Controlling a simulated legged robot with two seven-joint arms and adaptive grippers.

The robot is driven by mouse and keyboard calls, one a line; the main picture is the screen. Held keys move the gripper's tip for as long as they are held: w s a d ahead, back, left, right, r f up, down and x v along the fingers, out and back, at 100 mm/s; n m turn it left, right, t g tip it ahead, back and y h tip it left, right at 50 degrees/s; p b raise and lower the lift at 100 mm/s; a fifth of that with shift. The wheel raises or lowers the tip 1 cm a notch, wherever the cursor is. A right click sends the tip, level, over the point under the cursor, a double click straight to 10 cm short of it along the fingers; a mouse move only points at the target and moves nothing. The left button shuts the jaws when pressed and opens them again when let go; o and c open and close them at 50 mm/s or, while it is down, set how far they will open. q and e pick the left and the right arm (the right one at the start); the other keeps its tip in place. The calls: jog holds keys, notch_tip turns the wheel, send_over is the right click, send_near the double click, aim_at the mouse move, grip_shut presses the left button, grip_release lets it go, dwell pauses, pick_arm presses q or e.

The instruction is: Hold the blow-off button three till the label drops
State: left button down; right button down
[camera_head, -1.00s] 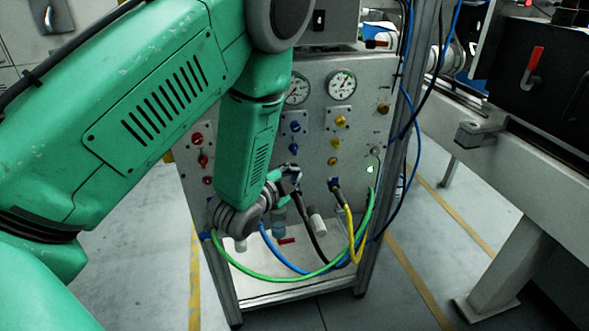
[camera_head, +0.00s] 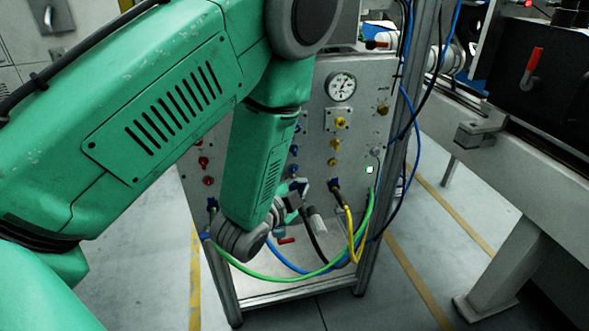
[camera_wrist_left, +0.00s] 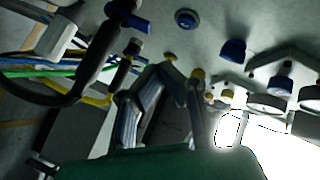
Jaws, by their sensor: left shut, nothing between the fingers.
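The grey panel (camera_head: 368,100) stands ahead with columns of red (camera_head: 204,163), blue (camera_head: 294,150) and yellow (camera_head: 335,144) buttons and knobs. I cannot tell which is blow-off button three. My left gripper (camera_head: 303,187) is low in front of the panel, shut and empty, largely hidden by its wrist. In the wrist view the left gripper (camera_wrist_left: 178,72) is close to the panel, near a small yellow knob (camera_wrist_left: 170,56) and below a round blue button (camera_wrist_left: 186,19). Contact cannot be told. No label can be made out. My right gripper is not in view.
Green (camera_head: 290,280), yellow (camera_head: 351,225) and blue hoses loop below the panel, close to the gripper. A metal post (camera_head: 408,140) stands right of the panel.

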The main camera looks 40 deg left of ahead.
pick_arm(q)
jog(key=shift+s+d, duration=0.65)
jog(key=shift+d, duration=0.1)
